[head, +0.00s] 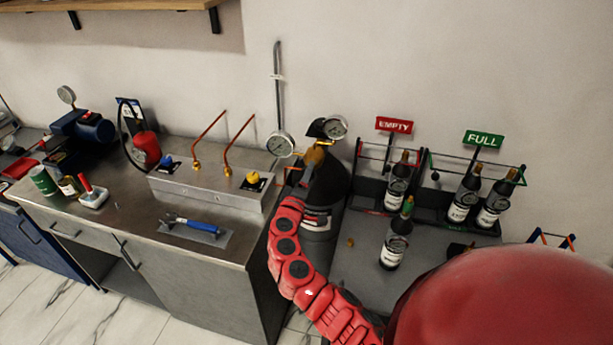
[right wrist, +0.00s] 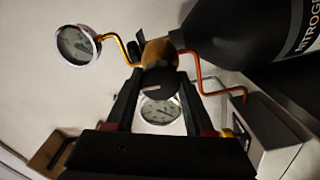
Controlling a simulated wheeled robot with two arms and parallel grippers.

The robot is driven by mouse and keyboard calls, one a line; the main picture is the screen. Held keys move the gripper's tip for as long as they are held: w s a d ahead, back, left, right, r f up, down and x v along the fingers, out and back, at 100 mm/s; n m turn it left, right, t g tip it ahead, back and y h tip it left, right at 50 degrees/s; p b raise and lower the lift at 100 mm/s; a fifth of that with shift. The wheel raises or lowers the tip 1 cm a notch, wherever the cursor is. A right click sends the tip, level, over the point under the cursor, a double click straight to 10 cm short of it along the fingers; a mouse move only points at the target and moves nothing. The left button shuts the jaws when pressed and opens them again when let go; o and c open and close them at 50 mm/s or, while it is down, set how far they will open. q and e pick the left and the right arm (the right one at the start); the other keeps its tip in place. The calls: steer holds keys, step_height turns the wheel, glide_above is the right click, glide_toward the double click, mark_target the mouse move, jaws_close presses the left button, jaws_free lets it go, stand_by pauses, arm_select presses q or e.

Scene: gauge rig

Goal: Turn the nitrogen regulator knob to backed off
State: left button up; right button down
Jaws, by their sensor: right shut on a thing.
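The nitrogen cylinder (head: 325,185) is dark and stands upright at the right end of the steel counter; part of its NITROGEN lettering shows in the right wrist view (right wrist: 302,38). Its brass regulator (head: 313,157) carries two round gauges, one at the left (head: 280,145) and one at the upper right (head: 335,127). The dark round regulator knob (right wrist: 160,84), with a pale mark on its face, sits between the fingertips of my right gripper (right wrist: 158,88), which is shut on it. In the head view the knob is hard to make out. My left gripper is not in view.
The steel counter (head: 245,225) holds a valve box with copper pipes and a blue-handled tool (head: 195,224). Dark bottles stand on the right, some in racks below EMPTY (head: 394,125) and FULL (head: 484,139) signs. One bottle (head: 394,246) stands in front of the racks.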

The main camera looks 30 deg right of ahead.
steer(key=shift+f+n, duration=0.1)
steer(key=shift+n, duration=0.5)
steer(key=shift+c, duration=1.4)
jaws_free()
steer(key=shift+a, duration=0.1)
steer(key=b+v, duration=0.5)
steer(key=v, duration=1.2)
steer(key=shift+b, duration=0.35)
steer(key=shift+a, duration=0.15)
